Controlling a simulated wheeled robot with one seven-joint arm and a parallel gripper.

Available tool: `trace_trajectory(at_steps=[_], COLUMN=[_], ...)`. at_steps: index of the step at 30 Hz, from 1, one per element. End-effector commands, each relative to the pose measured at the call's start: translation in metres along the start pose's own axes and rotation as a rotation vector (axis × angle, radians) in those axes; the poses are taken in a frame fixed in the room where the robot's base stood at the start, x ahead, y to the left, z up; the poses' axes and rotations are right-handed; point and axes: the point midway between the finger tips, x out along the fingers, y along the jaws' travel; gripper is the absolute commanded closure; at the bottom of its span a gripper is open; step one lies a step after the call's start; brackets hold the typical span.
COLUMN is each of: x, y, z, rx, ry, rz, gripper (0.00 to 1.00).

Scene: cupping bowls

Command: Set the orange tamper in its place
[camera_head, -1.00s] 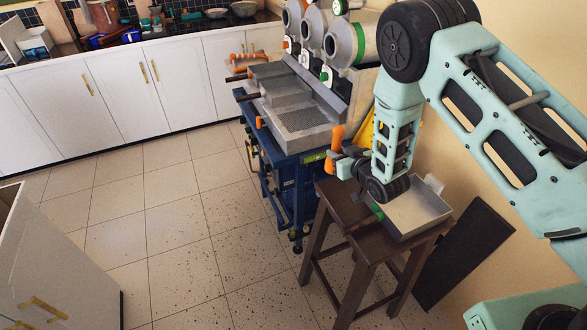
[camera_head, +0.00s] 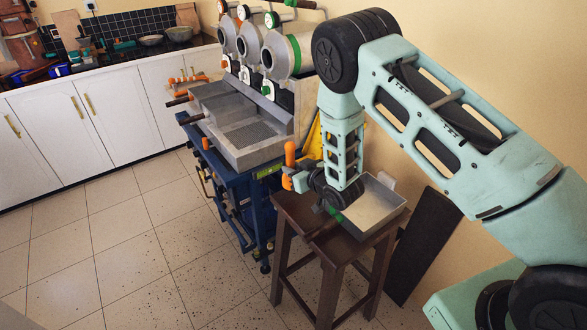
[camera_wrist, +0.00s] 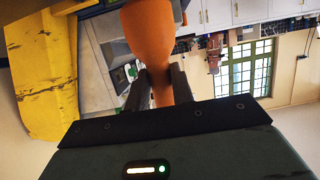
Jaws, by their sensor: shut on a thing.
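My gripper (camera_head: 296,180) is shut on the orange tamper (camera_head: 290,153). The tamper is held upright, with orange showing above and below the grip in the head view. In the wrist view the orange tamper (camera_wrist: 148,35) is between the two dark fingers of my gripper (camera_wrist: 159,88), and its far end is cut off by the top edge. In the head view the gripper appears beside the left edge of the dark wooden stool (camera_head: 325,235), in front of the blue cart (camera_head: 235,185). I cannot tell which spot is the tamper's place.
A metal tray (camera_head: 398,209) and a green-handled tool (camera_head: 335,214) are on the stool. The grey machine (camera_head: 255,155) with several round barrels stands on the cart. A dark panel (camera_head: 425,240) leans on the right wall. White cabinets (camera_head: 115,110) line the back. The tiled floor at left is clear.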

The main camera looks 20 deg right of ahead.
Motion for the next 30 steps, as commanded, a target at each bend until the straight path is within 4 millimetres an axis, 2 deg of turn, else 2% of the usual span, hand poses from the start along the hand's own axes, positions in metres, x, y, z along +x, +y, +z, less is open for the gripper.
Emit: trace_trajectory(at_steps=[1, 6, 30], x=[0.0033, 0.0064, 0.0055], y=[0.0, -0.0003, -0.0002], z=[0.0089, 0.018, 0.0153], rx=[0.0, -0.001, -0.001], ry=[0.002, 0.002, 0.002], rz=[0.0, -0.001, -0.001], gripper=[1.0, 1.0, 1.0])
